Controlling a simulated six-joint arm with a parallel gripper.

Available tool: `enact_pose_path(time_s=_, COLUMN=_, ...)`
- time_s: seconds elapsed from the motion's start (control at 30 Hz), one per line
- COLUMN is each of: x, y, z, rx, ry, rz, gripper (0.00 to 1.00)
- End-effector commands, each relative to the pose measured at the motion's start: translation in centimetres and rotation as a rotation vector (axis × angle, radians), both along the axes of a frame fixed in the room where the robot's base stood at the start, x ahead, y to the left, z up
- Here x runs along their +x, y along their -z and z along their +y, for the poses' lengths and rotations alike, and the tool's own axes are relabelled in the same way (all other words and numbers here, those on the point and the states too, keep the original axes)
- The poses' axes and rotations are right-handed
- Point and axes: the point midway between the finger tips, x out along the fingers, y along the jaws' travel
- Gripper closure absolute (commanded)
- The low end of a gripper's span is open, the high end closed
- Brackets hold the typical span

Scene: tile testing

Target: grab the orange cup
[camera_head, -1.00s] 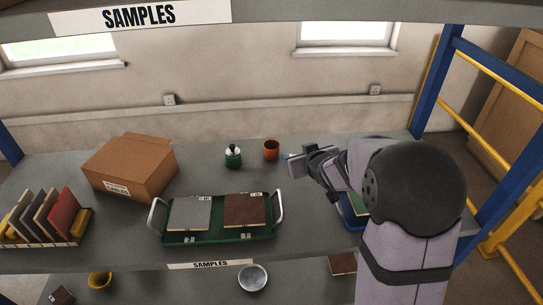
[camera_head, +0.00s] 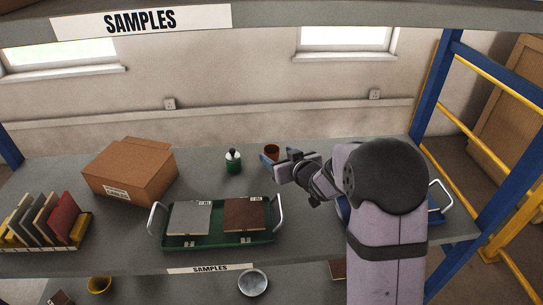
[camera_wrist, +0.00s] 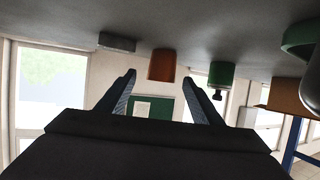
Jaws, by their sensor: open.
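The orange cup (camera_head: 271,149) stands at the back of the grey shelf (camera_head: 330,152), its lower part hidden behind my gripper in the head view. In the wrist view, which is upside down, the cup (camera_wrist: 161,65) appears beyond and roughly between the fingertips. My gripper (camera_head: 270,161) is just in front of the cup, low over the shelf. In the wrist view my gripper (camera_wrist: 159,79) has its two fingers spread, with nothing held between them. I cannot tell the exact gap to the cup.
A green bottle with a dark top (camera_head: 233,161) stands left of the cup. A green tray (camera_head: 217,238) with two tile samples lies in front. A cardboard box (camera_head: 130,171) and a tile rack (camera_head: 82,230) are farther left. A blue tray (camera_head: 436,216) is partly behind my arm.

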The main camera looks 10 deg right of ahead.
Motion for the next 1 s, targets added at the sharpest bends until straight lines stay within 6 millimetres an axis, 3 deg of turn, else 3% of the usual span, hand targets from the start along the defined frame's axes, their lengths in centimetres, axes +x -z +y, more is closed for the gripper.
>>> enact_pose_path(time_s=0.6, x=4.1, y=1.9, z=1.6, rx=-0.001, ry=0.001, rz=0.001, gripper=0.40)
enact_pose_path(time_s=0.93, x=4.4, y=2.1, z=1.7, rx=0.000, ry=0.001, rz=0.000, gripper=0.40)
enact_pose_path(time_s=1.0, x=4.4, y=2.1, z=1.7, rx=0.000, ry=0.001, rz=0.000, gripper=0.57)
